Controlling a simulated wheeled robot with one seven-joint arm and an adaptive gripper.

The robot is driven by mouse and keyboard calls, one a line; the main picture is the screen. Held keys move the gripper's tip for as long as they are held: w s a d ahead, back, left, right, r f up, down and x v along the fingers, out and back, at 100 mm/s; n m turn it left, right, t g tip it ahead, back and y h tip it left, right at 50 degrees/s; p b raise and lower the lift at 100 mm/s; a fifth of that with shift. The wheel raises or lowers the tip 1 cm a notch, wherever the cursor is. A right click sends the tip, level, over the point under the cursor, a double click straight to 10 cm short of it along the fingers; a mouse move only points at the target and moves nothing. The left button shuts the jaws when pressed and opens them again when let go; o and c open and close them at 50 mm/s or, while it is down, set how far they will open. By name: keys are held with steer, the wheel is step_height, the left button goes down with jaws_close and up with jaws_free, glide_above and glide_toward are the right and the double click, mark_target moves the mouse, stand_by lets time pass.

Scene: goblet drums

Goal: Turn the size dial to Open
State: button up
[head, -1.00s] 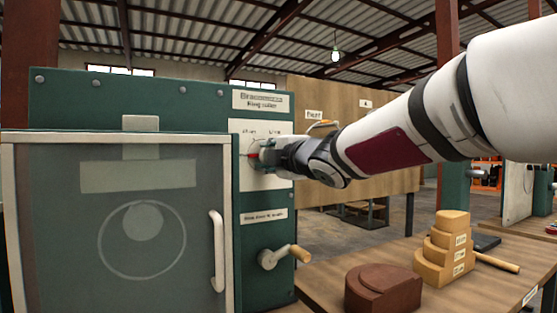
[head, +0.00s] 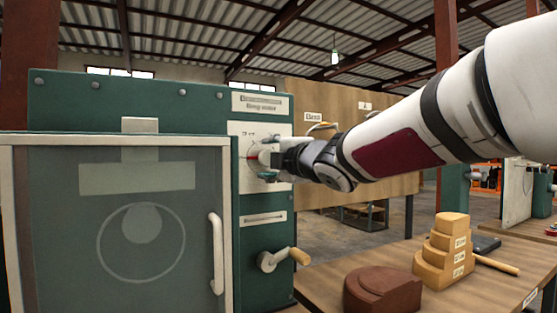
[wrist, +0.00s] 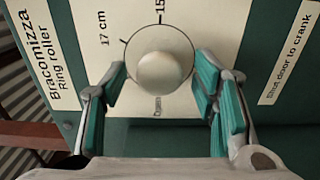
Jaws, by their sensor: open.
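The size dial (head: 252,157) is on the white panel of the green ring roller, with a red mark at its left side in the head view. In the wrist view its round pale knob (wrist: 158,70) shows, with "17 cm" and "15" printed around it and a partly legible label, seemingly "Open", below it. My gripper (wrist: 160,84) is open, with a teal-padded finger on each side of the knob; clear gaps show, so the fingers seem not to grip it. In the head view my gripper (head: 268,159) hides part of the dial.
The roller's glazed door (head: 140,220) with a white handle (head: 216,252) is at the left, apparently shut. A crank (head: 283,259) sits below the dial. A table at the right holds a brown block (head: 383,291) and a stepped wooden block (head: 445,255).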

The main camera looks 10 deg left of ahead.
steer(key=v, duration=1)
steer(key=shift+s+d, duration=0.2)
